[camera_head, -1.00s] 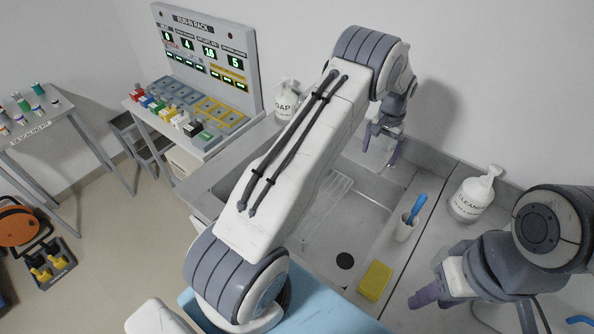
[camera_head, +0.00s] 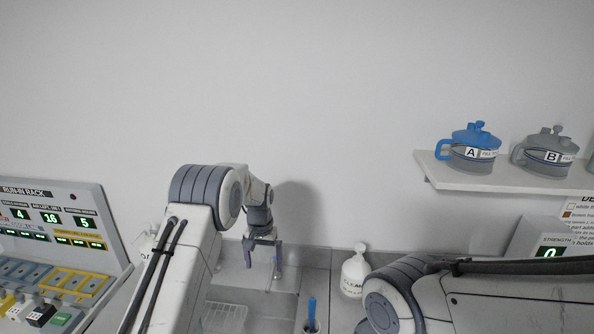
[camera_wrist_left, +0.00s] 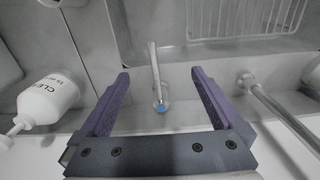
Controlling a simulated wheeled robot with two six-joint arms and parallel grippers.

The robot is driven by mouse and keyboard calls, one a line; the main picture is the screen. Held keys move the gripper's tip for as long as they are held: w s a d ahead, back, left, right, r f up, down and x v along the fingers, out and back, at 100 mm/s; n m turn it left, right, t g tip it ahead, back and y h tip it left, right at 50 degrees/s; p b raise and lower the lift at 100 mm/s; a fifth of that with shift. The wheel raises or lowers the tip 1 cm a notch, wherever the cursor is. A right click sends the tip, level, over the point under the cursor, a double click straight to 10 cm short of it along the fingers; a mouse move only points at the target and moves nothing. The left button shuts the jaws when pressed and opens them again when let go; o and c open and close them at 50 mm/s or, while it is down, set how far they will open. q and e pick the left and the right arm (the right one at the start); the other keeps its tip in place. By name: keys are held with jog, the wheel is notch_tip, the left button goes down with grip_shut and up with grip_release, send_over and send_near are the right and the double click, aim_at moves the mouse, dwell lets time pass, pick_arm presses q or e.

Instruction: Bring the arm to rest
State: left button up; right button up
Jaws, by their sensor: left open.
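My left arm reaches up from the lower left in the head view. Its gripper (camera_head: 263,262) hangs fingers-down over the back of the sink, near the wall. In the left wrist view the two purple fingers (camera_wrist_left: 160,100) are apart, with nothing held between them. The faucet (camera_wrist_left: 155,75) shows beyond and between the fingertips in that view, and I see no contact. My right arm crosses the lower right of the head view; its gripper is out of frame.
A white CLEAN bottle (camera_head: 354,271) stands right of the left gripper, also in the left wrist view (camera_wrist_left: 48,98). A shelf (camera_head: 480,182) holds a blue jug A (camera_head: 470,150) and grey jug B (camera_head: 545,150). The run-in rack (camera_head: 60,225) is at left. Wall above is clear.

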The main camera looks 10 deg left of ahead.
pick_arm(q)
jog(key=s+d+r+m+b, duration=0.2)
jog(key=s+d+r, duration=0.3)
jog(key=s+d, duration=0.25)
jog(key=s+d+r+m+b, duration=0.1)
jog(key=s+d+r+b, duration=0.1)
jog(key=s+d+r, duration=0.55)
jog(key=s+a+f+m+b, duration=0.1)
jog(key=s+f+m, duration=0.1)
jog(key=s, duration=1)
jog(key=s+a+f+m+h+b, duration=0.1)
jog(key=s+f+m, duration=0.1)
jog(key=s, duration=1.1)
jog(key=shift+b, duration=0.4)
jog(key=shift+w, duration=0.1)
